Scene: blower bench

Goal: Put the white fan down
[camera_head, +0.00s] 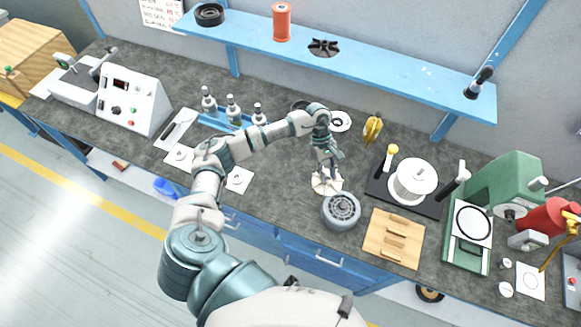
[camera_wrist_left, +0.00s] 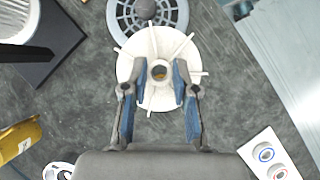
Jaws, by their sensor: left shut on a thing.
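The white fan (camera_head: 325,186) is a flat disc with thin radial fins and a raised hub. My left gripper (camera_head: 327,174) is above it, fingers pointing down. In the left wrist view the fan (camera_wrist_left: 138,62) lies between the blue-padded fingers of the left gripper (camera_wrist_left: 160,72), which is shut on the hub. I cannot tell whether the fan touches the bench or hangs just above it. A grey round vented part (camera_head: 341,211) is right beside the fan; in the left wrist view the fan overlaps its edge. My right gripper is not in view.
The dark bench top (camera_head: 280,190) is bare left of the fan. A wooden board (camera_head: 393,240) lies to the right, with a white spool (camera_head: 412,182) behind it. Bottles (camera_head: 233,108) stand to the left, and a yellow part (camera_head: 372,128) lies behind. A blue shelf (camera_head: 400,75) overhangs the back.

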